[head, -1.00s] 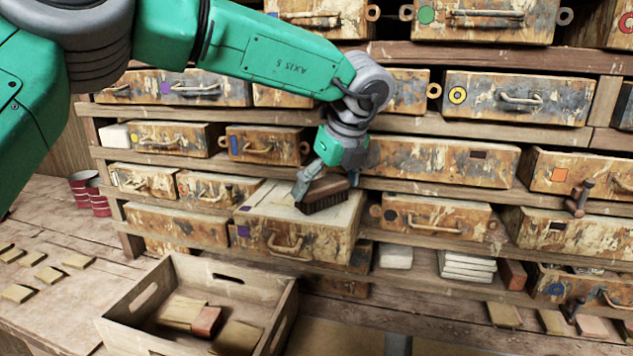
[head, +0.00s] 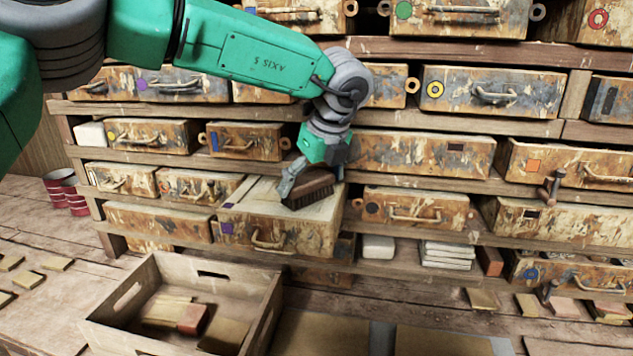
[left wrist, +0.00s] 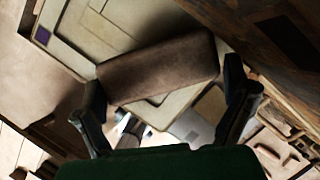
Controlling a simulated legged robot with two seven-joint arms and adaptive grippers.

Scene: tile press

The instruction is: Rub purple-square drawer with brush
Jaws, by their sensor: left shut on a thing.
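The purple-square drawer (head: 240,233) is pulled out from the lower shelf, with a purple square at the left of its front and a bent handle below. Its pale top shows. My left gripper (head: 296,185) is over the drawer top, shut on a dark brown brush (head: 310,190) whose bristles point down at the drawer's right part. Whether the bristles touch it is hard to tell. In the left wrist view the brush (left wrist: 160,66) lies between the two fingers (left wrist: 168,108), with the drawer (left wrist: 85,40) and its purple square behind it. My right gripper is not in view.
A wooden crate (head: 118,298) with several blocks stands on the bench in front of the drawer. Other worn drawers fill the shelves around it. White tiles (head: 447,253) lie stacked to the right. Red-and-white cans (head: 66,190) stand at the left.

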